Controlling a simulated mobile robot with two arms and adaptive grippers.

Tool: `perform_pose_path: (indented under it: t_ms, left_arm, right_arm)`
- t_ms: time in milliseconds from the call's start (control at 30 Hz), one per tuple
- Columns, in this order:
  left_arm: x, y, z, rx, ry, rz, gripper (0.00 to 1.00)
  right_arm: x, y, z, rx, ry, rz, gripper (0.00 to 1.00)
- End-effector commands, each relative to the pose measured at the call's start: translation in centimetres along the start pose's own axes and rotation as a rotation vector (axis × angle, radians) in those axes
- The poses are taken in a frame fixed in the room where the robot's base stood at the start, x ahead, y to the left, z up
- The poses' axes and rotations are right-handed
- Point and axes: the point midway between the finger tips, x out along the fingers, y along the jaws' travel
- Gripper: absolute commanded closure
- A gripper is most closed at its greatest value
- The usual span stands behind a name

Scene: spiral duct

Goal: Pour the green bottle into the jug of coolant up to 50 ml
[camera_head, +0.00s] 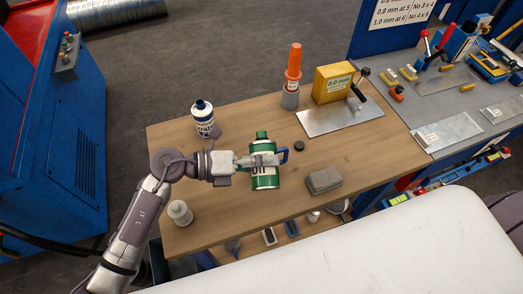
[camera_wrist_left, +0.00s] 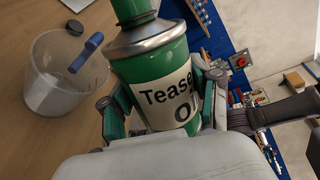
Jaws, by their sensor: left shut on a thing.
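The green bottle (camera_head: 264,180), a tin with a white label reading "Oil", stands nearly upright in my left gripper (camera_head: 256,161). In the left wrist view the fingers of the left gripper (camera_wrist_left: 165,108) close on both sides of the green bottle (camera_wrist_left: 155,65). The jug (camera_wrist_left: 45,75) is clear with a blue handle and stands on the table beside the bottle. In the head view only the jug's blue handle (camera_head: 284,156) shows clearly, as the bottle hides most of it. I cannot read its level or markings. My right gripper is not in view.
Free wood lies at the front left.

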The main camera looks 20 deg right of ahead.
Motion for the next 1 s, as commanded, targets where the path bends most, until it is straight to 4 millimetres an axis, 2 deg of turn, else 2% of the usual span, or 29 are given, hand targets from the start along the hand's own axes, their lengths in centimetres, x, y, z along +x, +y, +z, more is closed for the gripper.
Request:
perform_pose_path:
  t_ms: [1000]
  left_arm:
    - [-0.1,-0.4,0.1,-0.059,0.015,-0.001,0.85]
  right_arm:
    - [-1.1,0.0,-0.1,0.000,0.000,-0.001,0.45]
